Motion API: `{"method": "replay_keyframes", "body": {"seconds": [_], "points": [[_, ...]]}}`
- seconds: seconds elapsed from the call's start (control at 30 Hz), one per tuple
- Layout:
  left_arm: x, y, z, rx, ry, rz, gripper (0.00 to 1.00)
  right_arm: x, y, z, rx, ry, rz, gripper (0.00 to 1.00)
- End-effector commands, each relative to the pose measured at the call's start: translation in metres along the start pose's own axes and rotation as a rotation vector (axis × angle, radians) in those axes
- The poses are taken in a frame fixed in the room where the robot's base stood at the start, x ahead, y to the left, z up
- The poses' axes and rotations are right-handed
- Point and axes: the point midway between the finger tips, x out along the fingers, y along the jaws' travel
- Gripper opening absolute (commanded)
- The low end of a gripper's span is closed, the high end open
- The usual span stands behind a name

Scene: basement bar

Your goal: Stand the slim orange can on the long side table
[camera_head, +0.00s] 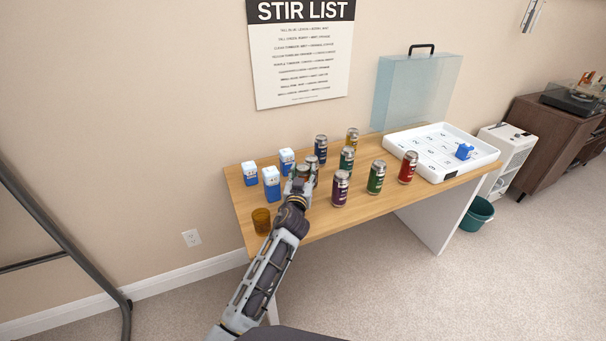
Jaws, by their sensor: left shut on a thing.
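A long wood-topped table (345,213) stands against the wall with several cans on it. A yellow-orange can (352,138) stands at its back; I cannot tell if it is the slim orange one. My left gripper (298,186) is over the left half of the table, shut on a can (303,171). The gripper and nearby cans partly hide the held can, so its colour and whether it touches the tabletop are unclear. A dark can (313,164) is close beside it. My right gripper is not in view.
Purple (340,188), green (376,177) and red (408,167) cans stand to the right; blue-white cartons (271,183) stand left. An amber cup (261,220) is at the front left. A white tray (480,168) fills the right end. The front middle edge is clear.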

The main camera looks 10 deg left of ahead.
Motion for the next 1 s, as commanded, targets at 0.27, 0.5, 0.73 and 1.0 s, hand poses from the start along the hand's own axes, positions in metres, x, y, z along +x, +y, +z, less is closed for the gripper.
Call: {"method": "replay_keyframes", "body": {"seconds": [0.27, 0.5, 0.73, 1.0], "points": [[0.000, 0.000, 0.001, 0.000, 0.000, 0.000, 0.65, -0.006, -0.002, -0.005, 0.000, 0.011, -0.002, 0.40], [0.000, 0.000, 0.001, 0.000, 0.000, 0.000, 0.67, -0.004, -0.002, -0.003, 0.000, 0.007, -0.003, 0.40], [0.000, 0.000, 0.000, 0.000, 0.000, 0.000, 0.67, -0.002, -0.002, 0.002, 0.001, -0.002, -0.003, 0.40], [0.000, 0.000, -0.002, 0.000, 0.000, 0.000, 0.67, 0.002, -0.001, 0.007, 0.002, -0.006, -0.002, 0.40]]}}
